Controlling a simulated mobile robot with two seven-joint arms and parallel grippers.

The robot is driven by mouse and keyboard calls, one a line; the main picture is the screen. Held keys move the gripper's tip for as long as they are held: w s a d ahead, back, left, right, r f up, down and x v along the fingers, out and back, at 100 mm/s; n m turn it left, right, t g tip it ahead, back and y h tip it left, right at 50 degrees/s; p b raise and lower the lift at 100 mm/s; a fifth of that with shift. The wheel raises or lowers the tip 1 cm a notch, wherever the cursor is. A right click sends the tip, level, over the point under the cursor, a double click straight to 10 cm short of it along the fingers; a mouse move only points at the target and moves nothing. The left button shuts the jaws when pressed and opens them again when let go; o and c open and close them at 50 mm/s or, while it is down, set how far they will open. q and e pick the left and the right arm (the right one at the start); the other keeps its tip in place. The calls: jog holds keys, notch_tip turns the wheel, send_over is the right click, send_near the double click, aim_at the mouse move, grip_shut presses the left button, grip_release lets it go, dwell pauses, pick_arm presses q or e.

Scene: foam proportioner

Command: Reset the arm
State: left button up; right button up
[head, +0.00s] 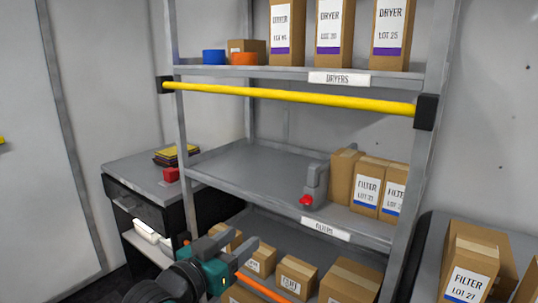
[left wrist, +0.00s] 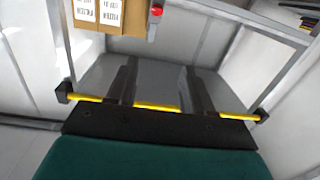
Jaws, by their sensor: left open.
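My left gripper (head: 238,240) is at the bottom of the head view, in front of the lower shelf with small boxes. Its body is teal with dark fingers. In the left wrist view the two dark fingers (left wrist: 158,75) are spread apart with nothing between them but a grey shelf surface beyond. My left arm comes in from the bottom left. My right arm and gripper are not in view.
A yellow bar (head: 290,97) crosses the rack front; it also shows behind the fingers in the left wrist view (left wrist: 158,107). The middle shelf (head: 255,170) holds filter boxes (head: 368,185) and a grey device with a red knob (head: 313,185). A dark cabinet (head: 135,180) stands left.

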pick_arm(q)
jog(key=s+a+f+n+g+y, duration=0.1)
jog(key=s+a+f, duration=0.4)
jog(key=s+f, duration=0.6)
jog(key=s+a+f+n+g+y, duration=0.2)
jog(key=s+a+f+y, duration=0.4)
jog(key=s+f, duration=0.5)
notch_tip(320, 180, down, 6)
jog(key=shift+s+r+n+g, duration=0.2)
jog(key=shift+s+n+g, duration=0.1)
jog(key=shift+g, duration=0.1)
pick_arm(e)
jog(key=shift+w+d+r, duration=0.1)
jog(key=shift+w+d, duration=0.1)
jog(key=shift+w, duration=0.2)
pick_arm(q)
jog(key=shift+a, duration=0.1)
jog(key=shift+w, duration=0.1)
